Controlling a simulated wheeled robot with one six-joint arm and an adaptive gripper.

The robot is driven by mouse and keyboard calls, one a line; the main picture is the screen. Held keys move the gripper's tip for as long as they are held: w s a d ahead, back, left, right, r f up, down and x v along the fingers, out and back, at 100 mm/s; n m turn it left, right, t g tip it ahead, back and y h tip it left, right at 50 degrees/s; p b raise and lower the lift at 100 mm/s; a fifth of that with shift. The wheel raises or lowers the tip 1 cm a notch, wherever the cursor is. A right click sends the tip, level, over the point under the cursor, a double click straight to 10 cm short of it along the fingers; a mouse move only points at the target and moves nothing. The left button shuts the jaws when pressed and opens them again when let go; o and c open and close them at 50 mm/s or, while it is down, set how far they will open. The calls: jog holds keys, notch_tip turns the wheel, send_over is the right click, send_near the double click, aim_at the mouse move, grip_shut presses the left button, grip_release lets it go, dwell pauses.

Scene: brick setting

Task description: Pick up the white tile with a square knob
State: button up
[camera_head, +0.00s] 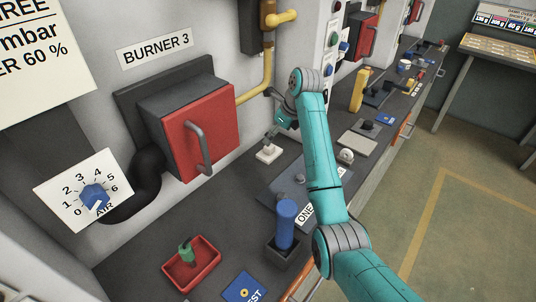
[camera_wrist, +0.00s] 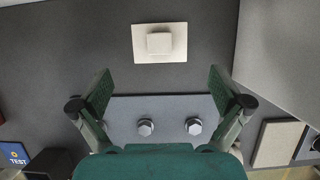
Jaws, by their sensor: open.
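The white tile with a square knob (camera_wrist: 140,48) lies flat on the dark bench top in the wrist view, ahead of my gripper and midway between its fingers. It also shows in the head view (camera_head: 268,153), near the wall below my gripper. My gripper (camera_wrist: 160,82) is open and empty, its two green fingers spread wide. In the head view my gripper (camera_head: 272,134) hangs close above the tile, partly hidden by my arm. I see no contact between fingers and tile.
A blue cylinder in a dark holder (camera_head: 285,222), a red tray (camera_head: 204,272) with a green piece and a blue TEST card (camera_head: 243,288) are nearer. The red burner box (camera_head: 210,130) juts from the wall.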

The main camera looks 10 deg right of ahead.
aim_at(271, 146)
jog(key=x, duration=0.8)
jog(key=shift+a+f, duration=0.1)
jog(key=shift+f, duration=0.3)
jog(key=c, duration=1)
